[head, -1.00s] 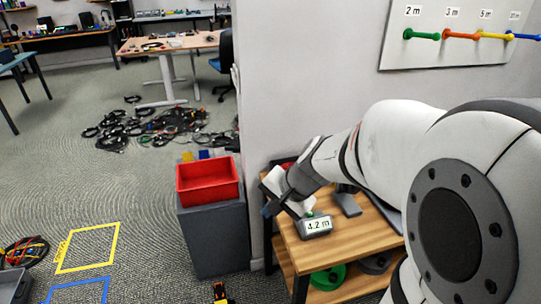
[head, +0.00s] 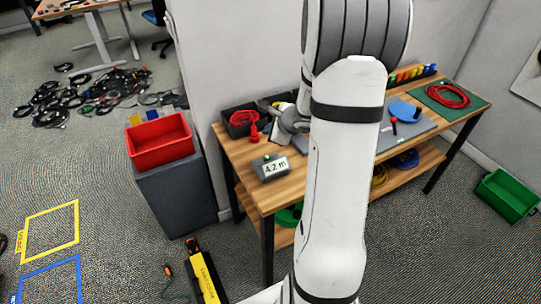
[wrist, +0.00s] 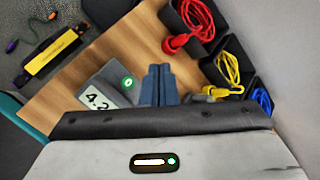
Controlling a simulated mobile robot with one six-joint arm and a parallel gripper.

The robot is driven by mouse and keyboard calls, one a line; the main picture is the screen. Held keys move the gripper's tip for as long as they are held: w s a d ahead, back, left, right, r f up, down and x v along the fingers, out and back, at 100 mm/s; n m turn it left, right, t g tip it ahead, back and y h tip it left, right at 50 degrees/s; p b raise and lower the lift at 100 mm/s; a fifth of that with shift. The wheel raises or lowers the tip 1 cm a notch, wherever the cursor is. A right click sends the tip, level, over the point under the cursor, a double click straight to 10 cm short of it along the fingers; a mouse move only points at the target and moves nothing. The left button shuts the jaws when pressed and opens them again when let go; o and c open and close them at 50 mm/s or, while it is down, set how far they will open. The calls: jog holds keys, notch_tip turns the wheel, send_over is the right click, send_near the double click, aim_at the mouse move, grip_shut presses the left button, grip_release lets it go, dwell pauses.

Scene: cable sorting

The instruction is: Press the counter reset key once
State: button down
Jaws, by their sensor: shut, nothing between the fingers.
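The counter (head: 272,169) is a small grey box on the wooden bench, and its display reads 4.2 m. A round green key sits on its top in the head view (head: 266,157). In the wrist view the green key (wrist: 128,83) has a white ring mark, and the counter's display (wrist: 96,99) is partly cut off by my gripper's body. My gripper (wrist: 159,72) is shut and empty, with its blue-grey fingers beside the key in that view. No contact with the key shows; the height gap cannot be told. In the head view my arm hides part of the bench.
Black bins with red cable (wrist: 195,18), yellow cable (wrist: 228,68) and blue cable (wrist: 263,100) stand near the gripper. A red bin (head: 160,143) sits on a grey cabinet left of the bench. A yellow-black tool (head: 206,278) lies on the floor. A green crate (head: 508,194) stands right.

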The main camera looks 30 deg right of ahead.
aim_at(269, 159)
jog(key=shift+f, duration=0.15)
notch_tip(269, 159, down, 8)
jog(key=b, duration=0.6)
jog(key=shift+f+b, duration=0.25)
jog(key=shift+b, duration=0.3)
jog(key=shift+f, duration=0.1)
dwell(1.2)
jog(key=shift+f+b, duration=0.35)
jog(key=shift+b, duration=0.35)
